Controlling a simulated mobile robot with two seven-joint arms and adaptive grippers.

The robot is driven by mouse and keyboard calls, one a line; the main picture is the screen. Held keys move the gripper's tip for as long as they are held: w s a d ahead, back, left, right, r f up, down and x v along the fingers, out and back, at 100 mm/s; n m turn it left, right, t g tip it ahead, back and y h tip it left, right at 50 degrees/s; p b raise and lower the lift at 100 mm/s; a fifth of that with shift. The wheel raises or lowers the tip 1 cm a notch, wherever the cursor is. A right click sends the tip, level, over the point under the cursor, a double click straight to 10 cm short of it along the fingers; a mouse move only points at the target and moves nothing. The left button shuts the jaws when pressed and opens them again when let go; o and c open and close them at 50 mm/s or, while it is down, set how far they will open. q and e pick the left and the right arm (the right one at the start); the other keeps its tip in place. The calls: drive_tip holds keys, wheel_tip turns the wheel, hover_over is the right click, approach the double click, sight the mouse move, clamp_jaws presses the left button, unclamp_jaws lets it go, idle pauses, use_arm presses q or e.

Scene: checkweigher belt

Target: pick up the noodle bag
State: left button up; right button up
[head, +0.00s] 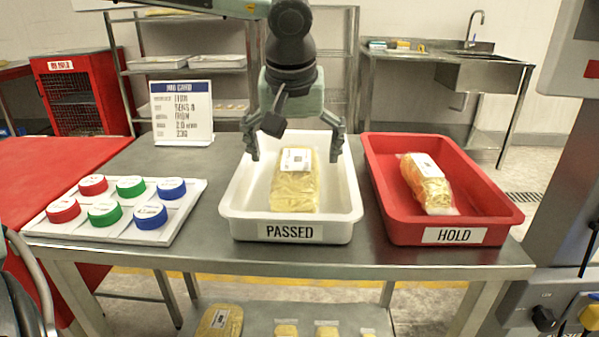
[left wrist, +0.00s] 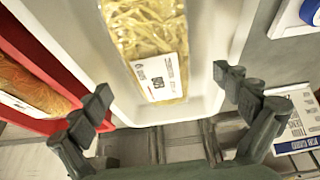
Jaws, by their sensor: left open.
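A clear bag of yellow noodles (head: 295,190) with a white label lies in the white PASSED tray (head: 290,231). It also shows in the left wrist view (left wrist: 148,30), label towards the gripper. A second, similar bag with orange-yellow contents (head: 428,184) lies tilted in the red HOLD tray (head: 445,222). My left gripper (head: 296,152) is open above the white tray, its fingers pointing down on either side of the noodle bag's far end. In the left wrist view the fingers (left wrist: 165,88) are wide apart with nothing between them. My right gripper is not in view.
A pale board with red, green and blue round pucks (head: 118,212) lies left of the white tray. A small printed sign (head: 182,113) stands behind it. The red tray sits close on the right. More bags (head: 220,322) lie on the shelf below.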

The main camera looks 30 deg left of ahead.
sight(296, 161)
use_arm(q)
drive_tip(key=x, duration=0.5)
drive_tip(key=shift+w+r, duration=0.1)
drive_tip(key=c, duration=1.6)
drive_tip(key=shift+c, duration=0.8)
drive_tip(key=shift+r, duration=0.15)
